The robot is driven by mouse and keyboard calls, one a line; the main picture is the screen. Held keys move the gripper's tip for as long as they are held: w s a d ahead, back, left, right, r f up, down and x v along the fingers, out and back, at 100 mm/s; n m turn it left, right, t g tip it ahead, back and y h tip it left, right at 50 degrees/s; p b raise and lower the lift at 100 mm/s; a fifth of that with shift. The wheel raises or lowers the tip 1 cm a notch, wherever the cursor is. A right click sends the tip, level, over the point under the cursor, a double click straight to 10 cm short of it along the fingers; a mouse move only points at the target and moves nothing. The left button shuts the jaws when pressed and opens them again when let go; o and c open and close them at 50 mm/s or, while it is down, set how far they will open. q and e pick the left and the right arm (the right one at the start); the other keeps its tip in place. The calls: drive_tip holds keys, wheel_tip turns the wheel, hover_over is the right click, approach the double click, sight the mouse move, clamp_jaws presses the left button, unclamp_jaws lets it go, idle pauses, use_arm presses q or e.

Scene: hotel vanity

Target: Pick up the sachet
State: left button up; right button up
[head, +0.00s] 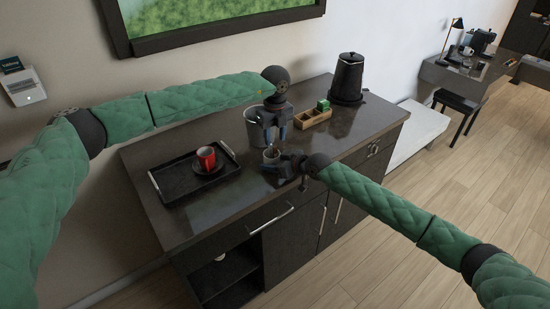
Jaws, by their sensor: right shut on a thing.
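A small green block (323,105), which may be the sachet or a stack of sachets, sits in a wooden compartment box (313,120) on the dark cabinet top. My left gripper (271,141) points down, left of the box and above a small grey cup. Its fingers look apart, and I see nothing clearly held between them. My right gripper (272,164) reaches in low from the right and is shut on the grey cup (271,156). The cup stands near the front edge; its contact with the top is hard to make out.
A grey bucket (252,129) stands behind my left gripper. A black kettle (348,78) stands at the back right. A black tray (170,196) on the left holds a red cup (206,157) on a dark saucer (209,168). The front right of the top is clear.

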sight(275, 147)
use_arm(q)
drive_tip(key=f, duration=0.5)
drive_tip(key=shift+s, duration=0.2)
drive_tip(key=shift+c, duration=0.2)
clamp_jaws()
